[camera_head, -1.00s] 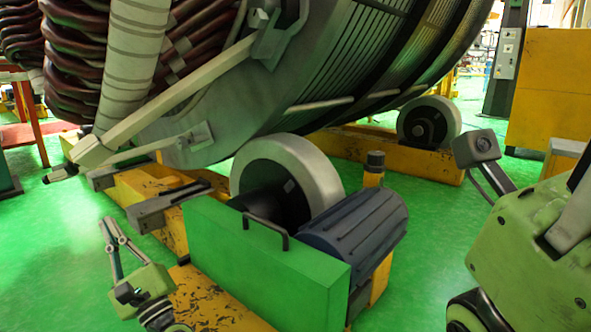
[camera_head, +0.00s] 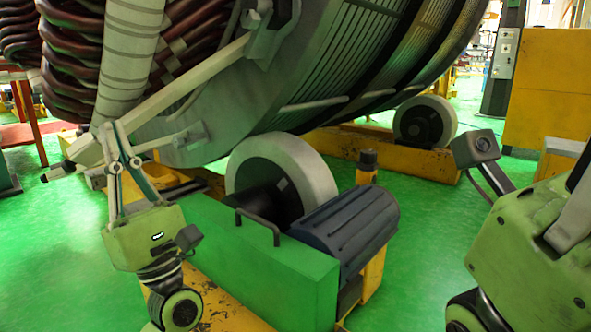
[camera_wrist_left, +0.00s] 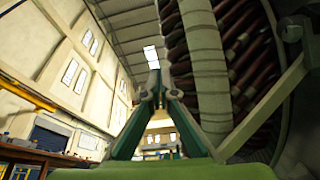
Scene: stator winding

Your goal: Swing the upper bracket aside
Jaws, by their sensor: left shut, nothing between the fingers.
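The upper bracket (camera_head: 187,85) is a long pale grey bar. It slants from a mount on the big stator ring (camera_head: 222,125) down to the left, across the wrapped coil end. My left gripper (camera_head: 116,124) points up with its fingers together and empty, overlapping the bar's lower end in the head view. In the left wrist view the fingertips (camera_wrist_left: 154,78) meet left of the wrapped coil, and the bracket (camera_wrist_left: 264,108) slants at the right, apart from them. Contact is unclear. My right gripper (camera_head: 530,250) shows only in part at the right edge; its fingertips are hidden.
A shorter lower bar (camera_head: 160,143) sits below the bracket. A white roller (camera_head: 290,165), a green housing (camera_head: 270,270) and a blue-grey motor (camera_head: 345,230) stand right of my left arm. Green floor (camera_head: 60,260) is open at the left.

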